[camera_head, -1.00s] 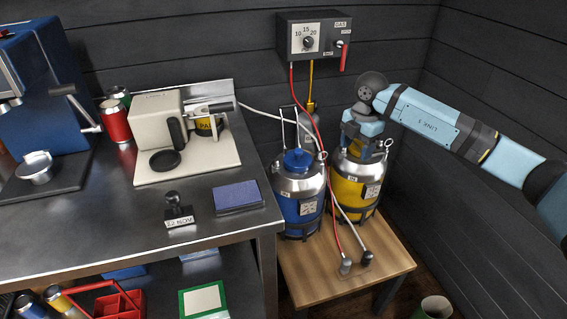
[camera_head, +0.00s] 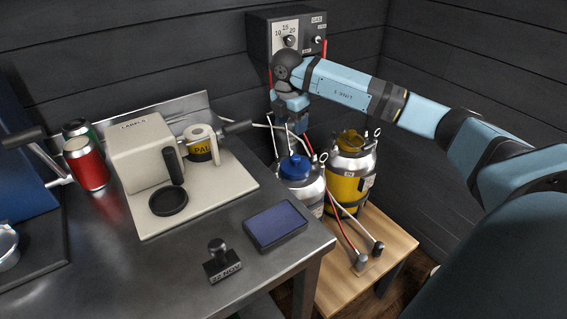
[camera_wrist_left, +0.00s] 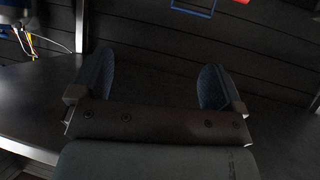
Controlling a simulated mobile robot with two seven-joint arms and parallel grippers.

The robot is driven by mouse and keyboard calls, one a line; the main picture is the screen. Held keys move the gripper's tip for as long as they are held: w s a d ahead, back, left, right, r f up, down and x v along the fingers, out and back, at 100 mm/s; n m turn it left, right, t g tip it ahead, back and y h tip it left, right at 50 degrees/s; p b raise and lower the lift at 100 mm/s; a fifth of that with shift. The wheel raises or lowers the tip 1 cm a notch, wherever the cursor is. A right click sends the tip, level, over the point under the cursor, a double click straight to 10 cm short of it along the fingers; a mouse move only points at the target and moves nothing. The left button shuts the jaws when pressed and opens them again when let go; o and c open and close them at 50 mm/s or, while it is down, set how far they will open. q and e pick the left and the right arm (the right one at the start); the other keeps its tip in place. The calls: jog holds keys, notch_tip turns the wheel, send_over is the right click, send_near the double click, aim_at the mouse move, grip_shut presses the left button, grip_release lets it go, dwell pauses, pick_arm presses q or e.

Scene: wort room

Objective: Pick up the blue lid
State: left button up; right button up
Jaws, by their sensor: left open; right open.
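A yellow keg (camera_head: 351,172) stands right of the blue one on a wooden stand (camera_head: 388,262). Red and white hoses hang nearby from the gas box (camera_head: 288,36). The metal bench (camera_head: 150,265) at left holds a label machine (camera_head: 148,152), stamp (camera_head: 221,262) and ink pad (camera_head: 275,226).

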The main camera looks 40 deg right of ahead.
aim_at(296, 156)
jog(key=f, duration=0.4)
jog(key=d+f+b, duration=0.1)
jog(key=f, duration=0.4)
jog(key=f+b, duration=0.1)
jog(key=f, duration=0.3)
jog(key=shift+s+d+f, duration=0.1)
jog(key=shift+d+f, duration=0.2)
jog(key=shift+d, duration=0.1)
jog(key=shift+r, duration=0.1)
grip_shut()
